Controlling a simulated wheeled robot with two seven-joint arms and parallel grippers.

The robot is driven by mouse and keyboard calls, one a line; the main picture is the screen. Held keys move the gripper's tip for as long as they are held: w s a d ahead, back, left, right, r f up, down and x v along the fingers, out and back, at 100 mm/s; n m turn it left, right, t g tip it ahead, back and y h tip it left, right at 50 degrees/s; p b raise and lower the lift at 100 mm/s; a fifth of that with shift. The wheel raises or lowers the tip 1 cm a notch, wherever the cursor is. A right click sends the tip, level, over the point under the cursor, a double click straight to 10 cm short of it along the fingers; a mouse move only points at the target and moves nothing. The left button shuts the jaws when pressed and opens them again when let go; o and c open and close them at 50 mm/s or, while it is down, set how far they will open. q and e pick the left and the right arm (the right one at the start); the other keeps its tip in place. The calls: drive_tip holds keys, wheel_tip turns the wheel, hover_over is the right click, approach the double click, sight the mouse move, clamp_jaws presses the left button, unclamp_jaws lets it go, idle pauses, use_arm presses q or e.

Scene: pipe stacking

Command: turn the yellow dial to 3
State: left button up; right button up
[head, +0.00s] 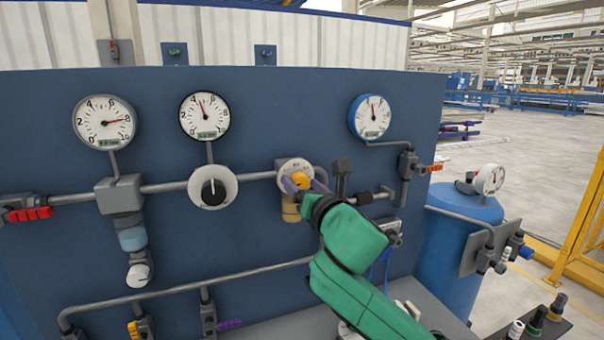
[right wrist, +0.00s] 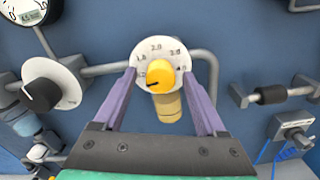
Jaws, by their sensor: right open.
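The yellow dial (right wrist: 161,73) sits on a round white scale plate (right wrist: 140,60) on the blue panel. Its dark pointer mark faces the lower left of the plate. The printed numbers are small; one at the top looks like 2.0. In the head view the yellow dial (head: 300,180) is partly covered by my right gripper. My right gripper (right wrist: 160,76) is open, with one purple finger on each side of the dial. A gap shows between each finger and the knob in the wrist view; I cannot tell how deep the tips reach. My left gripper is not in view.
Grey pipes cross the panel (head: 250,110). A black knob on a white plate (head: 213,187) is left of the dial. Several gauges hang above. A black valve handle (head: 341,170) stands close on the right. A tan fitting (right wrist: 166,106) is under the dial. A blue tank (head: 455,250) stands right.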

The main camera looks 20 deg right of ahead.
drive_tip(key=shift+w, duration=0.3)
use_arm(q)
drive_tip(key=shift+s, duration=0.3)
use_arm(e)
drive_tip(key=shift+s, duration=0.1)
clamp_jaws()
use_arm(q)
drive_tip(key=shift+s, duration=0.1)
